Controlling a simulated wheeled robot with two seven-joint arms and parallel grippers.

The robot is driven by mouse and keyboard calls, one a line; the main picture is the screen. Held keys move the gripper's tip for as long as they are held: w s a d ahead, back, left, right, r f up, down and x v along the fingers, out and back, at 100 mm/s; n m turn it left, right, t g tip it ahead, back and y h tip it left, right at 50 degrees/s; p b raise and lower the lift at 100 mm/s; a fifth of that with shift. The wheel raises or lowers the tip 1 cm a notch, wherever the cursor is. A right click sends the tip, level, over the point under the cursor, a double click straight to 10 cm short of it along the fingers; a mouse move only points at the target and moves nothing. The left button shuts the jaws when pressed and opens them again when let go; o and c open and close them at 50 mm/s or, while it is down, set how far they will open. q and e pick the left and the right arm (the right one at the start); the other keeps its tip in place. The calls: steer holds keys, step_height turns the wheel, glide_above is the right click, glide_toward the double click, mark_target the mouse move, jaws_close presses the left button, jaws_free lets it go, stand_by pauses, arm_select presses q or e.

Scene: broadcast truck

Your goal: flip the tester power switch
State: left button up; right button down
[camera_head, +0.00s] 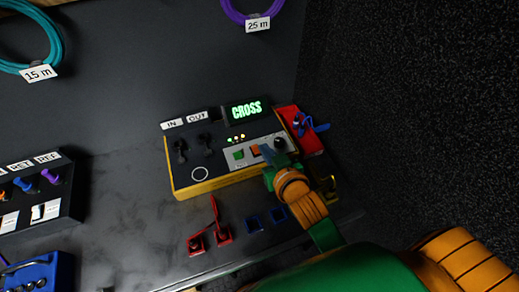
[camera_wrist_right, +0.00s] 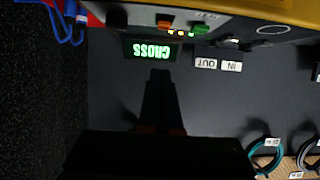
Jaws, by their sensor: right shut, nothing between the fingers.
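The tester (camera_head: 215,181) is a yellow box with a dark top, on the dark bench. Its lit green display (camera_head: 247,110) reads CROSS, and a few small lamps glow below it. On its pale panel are a green switch (camera_head: 239,154), an orange switch (camera_head: 256,150) and a black knob (camera_head: 280,143). Which control is the power switch I cannot read. My right gripper (camera_head: 267,153) is shut and empty, over the panel near the orange switch; contact is unclear. The right wrist view shows its dark fingers (camera_wrist_right: 160,75), the orange switch (camera_wrist_right: 164,22) and the green switch (camera_wrist_right: 200,29).
A red tray (camera_head: 310,143) with a blue item stands right of the tester. Red connectors (camera_head: 208,237) and blue square outlines (camera_head: 266,219) lie in front. A labelled rack (camera_head: 40,212) and a blue case (camera_head: 40,274) are at left. A dark wall rises at right.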

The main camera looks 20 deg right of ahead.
glide_above(260, 159)
steer(key=shift+w+f, duration=0.25)
steer(key=shift+f, duration=0.3)
steer(key=shift+w+f, duration=0.2)
steer(key=shift+f, duration=0.3)
steer(key=f, duration=0.2)
steer(key=shift+s+f, duration=0.25)
steer(key=shift+f, duration=0.15)
steer(key=shift+s+f, duration=0.15)
steer(key=shift+f, duration=0.45)
steer(key=shift+b, duration=0.35)
